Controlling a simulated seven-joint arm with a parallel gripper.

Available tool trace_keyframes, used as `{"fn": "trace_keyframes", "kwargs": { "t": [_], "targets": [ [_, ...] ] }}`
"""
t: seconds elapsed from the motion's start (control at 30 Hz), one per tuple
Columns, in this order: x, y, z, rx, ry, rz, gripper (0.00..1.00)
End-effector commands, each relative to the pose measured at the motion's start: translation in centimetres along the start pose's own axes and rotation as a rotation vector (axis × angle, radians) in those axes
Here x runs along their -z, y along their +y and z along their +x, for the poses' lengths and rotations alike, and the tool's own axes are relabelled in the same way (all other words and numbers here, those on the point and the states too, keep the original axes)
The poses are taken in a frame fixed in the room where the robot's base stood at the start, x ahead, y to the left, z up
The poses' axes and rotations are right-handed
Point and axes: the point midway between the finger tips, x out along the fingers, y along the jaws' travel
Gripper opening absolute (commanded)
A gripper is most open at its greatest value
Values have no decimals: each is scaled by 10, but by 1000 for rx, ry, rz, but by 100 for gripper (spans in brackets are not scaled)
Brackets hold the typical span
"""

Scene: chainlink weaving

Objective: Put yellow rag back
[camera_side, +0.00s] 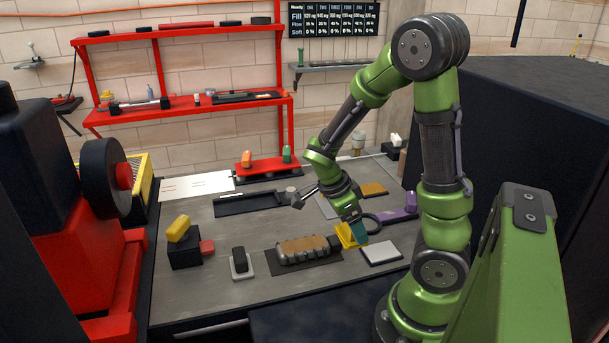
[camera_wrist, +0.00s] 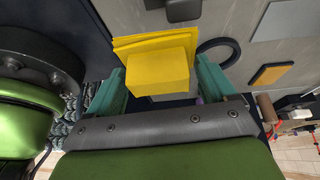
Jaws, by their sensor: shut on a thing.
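The yellow rag (camera_side: 346,237) is a folded, blocky yellow piece at the middle right of the bench in the side view. My gripper (camera_side: 355,231) points down at it with teal fingers on either side. In the wrist view, the rag (camera_wrist: 158,68) sits between the two teal fingers of my gripper (camera_wrist: 163,88), which is shut on it. Its flat, wider part shows behind the block-like part. I cannot tell in the side view whether the rag touches the bench.
A chain-like brown and grey piece (camera_side: 305,247) on a dark mat lies left of the rag. A white-topped pad (camera_side: 380,252) lies to its right, and a dark ring (camera_side: 371,222) close behind. A purple tool (camera_side: 400,212) lies farther right. Open bench (camera_side: 225,290) shows front left.

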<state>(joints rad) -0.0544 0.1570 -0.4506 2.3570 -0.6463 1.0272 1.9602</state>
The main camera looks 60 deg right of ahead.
Motion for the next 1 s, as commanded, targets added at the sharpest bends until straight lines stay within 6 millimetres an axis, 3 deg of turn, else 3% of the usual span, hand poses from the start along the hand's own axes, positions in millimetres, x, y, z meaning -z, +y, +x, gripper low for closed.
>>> {"fn": "trace_keyframes", "kwargs": {
  "t": [0.6, 0.9, 1.0],
  "targets": [
    [-23, -140, -1, 17, -4, -1, 56],
    [-27, -163, -1, 17, -5, -1, 56],
    [-34, -161, 16, 12, -3, -3, 56]
  ]
}}
